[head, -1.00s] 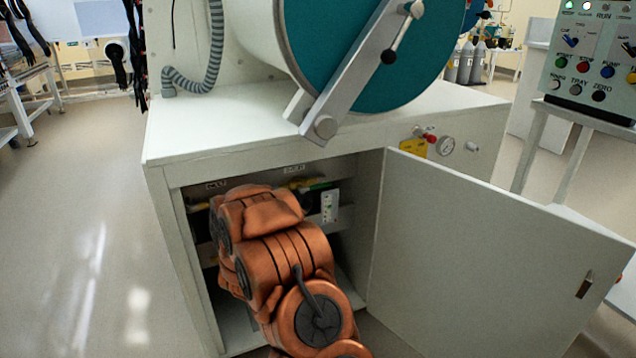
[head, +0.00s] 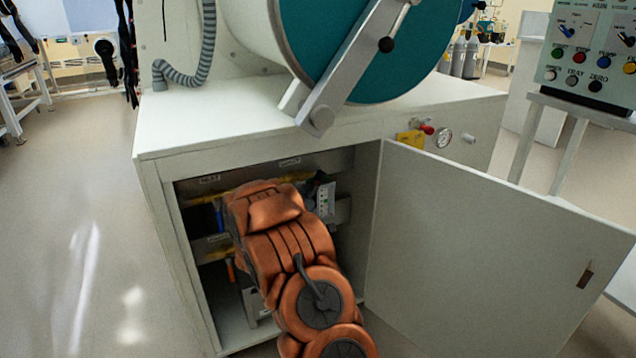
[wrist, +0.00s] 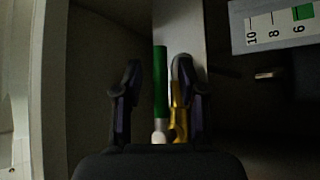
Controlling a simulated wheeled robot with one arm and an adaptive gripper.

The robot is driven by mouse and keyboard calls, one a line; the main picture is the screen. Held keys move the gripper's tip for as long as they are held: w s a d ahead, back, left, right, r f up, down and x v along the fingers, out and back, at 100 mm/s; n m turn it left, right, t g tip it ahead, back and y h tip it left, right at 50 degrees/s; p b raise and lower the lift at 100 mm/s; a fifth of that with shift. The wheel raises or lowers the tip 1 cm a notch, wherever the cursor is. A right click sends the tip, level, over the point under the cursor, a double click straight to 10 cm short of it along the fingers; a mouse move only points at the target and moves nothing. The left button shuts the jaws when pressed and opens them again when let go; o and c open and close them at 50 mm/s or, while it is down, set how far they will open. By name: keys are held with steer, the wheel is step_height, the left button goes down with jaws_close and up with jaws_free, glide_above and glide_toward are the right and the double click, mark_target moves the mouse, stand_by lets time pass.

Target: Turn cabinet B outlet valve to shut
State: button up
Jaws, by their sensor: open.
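In the wrist view, my gripper (wrist: 160,88) is open, with one dark finger on each side of a green valve handle (wrist: 160,75). The handle stands upright in the picture, and its pale lower end is beside a brass-yellow pipe or fitting (wrist: 180,100), which is also between the fingers. I cannot tell whether either finger touches them. In the head view, my arm reaches into the open cabinet (head: 190,290) and hides the green handle. Labels (head: 290,162) on the upper rail are too small to read.
The cabinet door (head: 480,260) stands open to the right. A blue handle (head: 219,218) and an orange handle (head: 230,270) show left of my arm. A scale plate (wrist: 272,26) is at upper right in the wrist view. A pale wall (wrist: 50,80) lies left of the gripper.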

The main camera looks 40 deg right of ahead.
steer(key=shift+w+d+r, duration=0.2)
steer(key=shift+d, duration=0.3)
jaws_close()
stand_by(0.5)
